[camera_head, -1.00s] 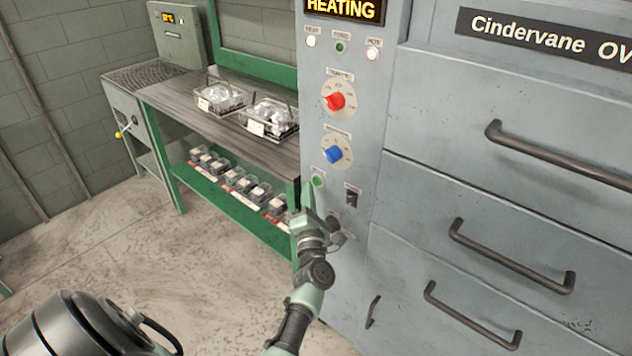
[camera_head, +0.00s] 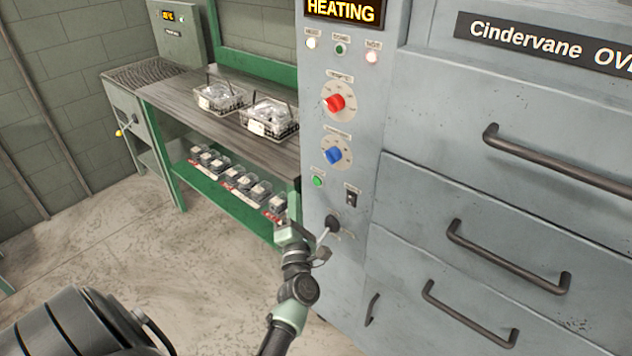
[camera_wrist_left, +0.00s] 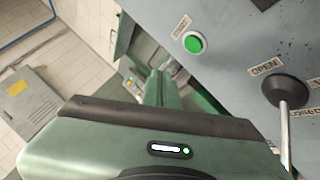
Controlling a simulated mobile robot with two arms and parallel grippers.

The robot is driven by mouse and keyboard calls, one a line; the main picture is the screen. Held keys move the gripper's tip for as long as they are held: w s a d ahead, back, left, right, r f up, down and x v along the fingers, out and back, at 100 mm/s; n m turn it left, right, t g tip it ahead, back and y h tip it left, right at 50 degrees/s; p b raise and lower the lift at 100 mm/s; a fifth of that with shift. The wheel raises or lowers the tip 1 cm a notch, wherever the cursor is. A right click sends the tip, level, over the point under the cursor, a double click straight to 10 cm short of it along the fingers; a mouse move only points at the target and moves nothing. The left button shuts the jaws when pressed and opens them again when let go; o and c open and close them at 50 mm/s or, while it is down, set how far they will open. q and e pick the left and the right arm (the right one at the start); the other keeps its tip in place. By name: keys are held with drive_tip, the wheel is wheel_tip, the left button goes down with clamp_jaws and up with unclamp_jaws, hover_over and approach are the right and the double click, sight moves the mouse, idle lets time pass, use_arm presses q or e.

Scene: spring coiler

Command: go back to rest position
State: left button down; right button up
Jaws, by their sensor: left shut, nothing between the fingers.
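My left gripper (camera_head: 291,228) is in front of the lower part of the oven's control panel (camera_head: 340,120). It is shut and empty. It is beside the dark round knob with a lever (camera_head: 332,224) and looks apart from it. In the left wrist view the green gripper body (camera_wrist_left: 160,140) fills the bottom, with the green button (camera_wrist_left: 194,44) ahead and the dark knob (camera_wrist_left: 284,91) at the right, by "OPEN" lettering. My right gripper is not in view.
The oven's drawers with dark bar handles (camera_head: 510,255) fill the right. A workbench (camera_head: 215,125) with two wire baskets (camera_head: 269,117) stands behind the arm, with several small boxes on its green lower shelf. The concrete floor (camera_head: 130,250) at left is clear.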

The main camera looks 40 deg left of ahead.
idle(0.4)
use_arm(q)
drive_tip(key=s+d+f+m+g+h, duration=0.1)
drive_tip(key=s+d+f+m+h, duration=0.15)
drive_tip(key=d+m+h, duration=0.7)
drive_tip(key=s+d+f+m+g+h, duration=0.1)
drive_tip(key=d+f+m+h, duration=0.2)
drive_tip(key=d+m+h, duration=0.6)
drive_tip(key=s+d+f+m+g+y, duration=0.25)
drive_tip(key=s+m+g, duration=0.25)
drive_tip(key=s+m, duration=0.5)
drive_tip(key=s+d+f+m+g+y, duration=0.1)
drive_tip(key=s+f+m+g+y, duration=0.35)
drive_tip(key=s, duration=0.95)
drive_tip(key=s+f+m+g+h, duration=0.2)
drive_tip(key=s+f, duration=0.1)
drive_tip(key=f, duration=2.4)
drive_tip(key=s+a+f+g, duration=0.1)
drive_tip(key=s+a+f, duration=0.2)
drive_tip(key=s+f, duration=1.1)
drive_tip(key=shift+s+f, duration=0.2)
drive_tip(key=shift+s, duration=0.8)
